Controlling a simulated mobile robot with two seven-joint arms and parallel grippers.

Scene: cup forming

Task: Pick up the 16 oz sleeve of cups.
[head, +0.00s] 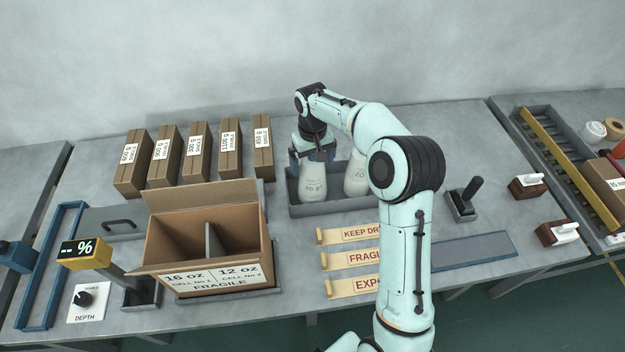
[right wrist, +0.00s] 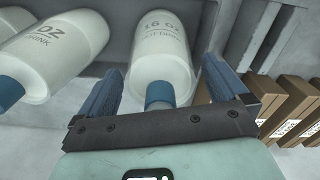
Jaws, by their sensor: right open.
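The 16 oz sleeve of cups (head: 313,183) is white with a blue end and stands in a grey tray (head: 293,207). In the right wrist view the sleeve (right wrist: 162,55) shows its "16 Oz" print, with its blue end (right wrist: 160,94) toward the palm. My right gripper (head: 313,152) is over this sleeve, also seen in the right wrist view (right wrist: 160,68). Its blue fingers are open, one on each side of the sleeve; contact cannot be told. A second white sleeve (head: 354,178) stands to the right in the tray, partly hidden by my arm. My left gripper is not in view.
An open carton (head: 205,262) with a divider, labelled 16 OZ and 12 OZ, stands front left of the tray. Several brown boxes (head: 196,152) stand behind it. Paper label strips (head: 347,234) lie in front of the tray. A blue-grey strip (head: 470,249) lies at right.

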